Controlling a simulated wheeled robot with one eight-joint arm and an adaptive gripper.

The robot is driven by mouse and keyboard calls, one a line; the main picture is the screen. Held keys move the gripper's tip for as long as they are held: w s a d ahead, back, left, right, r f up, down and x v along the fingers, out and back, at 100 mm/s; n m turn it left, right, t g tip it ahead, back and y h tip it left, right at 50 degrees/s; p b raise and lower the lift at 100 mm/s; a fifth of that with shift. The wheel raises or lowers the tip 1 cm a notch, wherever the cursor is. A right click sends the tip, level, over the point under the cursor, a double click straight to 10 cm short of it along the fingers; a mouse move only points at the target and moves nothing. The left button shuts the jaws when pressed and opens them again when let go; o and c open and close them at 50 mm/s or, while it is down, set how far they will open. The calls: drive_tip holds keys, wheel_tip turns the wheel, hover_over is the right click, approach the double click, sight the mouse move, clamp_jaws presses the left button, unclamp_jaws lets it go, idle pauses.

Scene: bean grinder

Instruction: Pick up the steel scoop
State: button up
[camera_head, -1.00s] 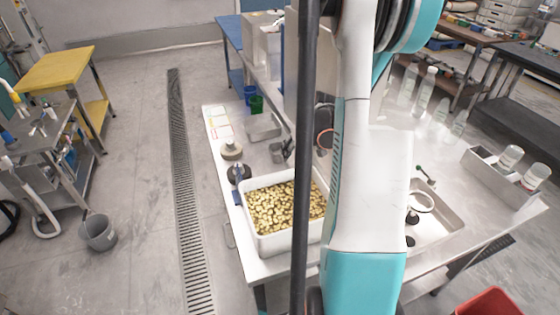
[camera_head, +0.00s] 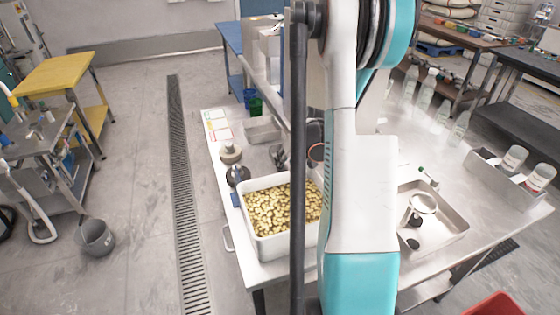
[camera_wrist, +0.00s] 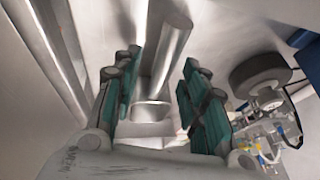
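In the wrist view my gripper (camera_wrist: 160,95) is open, with its teal-padded fingers apart. A steel piece that looks like the scoop (camera_wrist: 172,50) shows between and beyond them: a round handle-like bar leading to a boxy hollow part. Clear gaps show beside the bar; whether a finger touches the lower part I cannot tell. In the head view a small grey metal thing (camera_head: 278,156), possibly the scoop, lies on the steel table (camera_head: 255,268) beyond the bin. My gripper is hidden there behind my arm and a dark post.
A white bin (camera_head: 270,246) of yellowish beans stands at the table's near left. A shallow metal tray (camera_head: 262,131) lies behind it. Another steel tray (camera_head: 440,242), a bottle rack (camera_head: 490,178) and clear bottles are to the right. A dark round knob-like part (camera_wrist: 260,72) is right of my gripper.

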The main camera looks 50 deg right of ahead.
drive_tip(key=shift+f, duration=0.2)
clamp_jaws()
drive_tip(key=shift+r, duration=0.25)
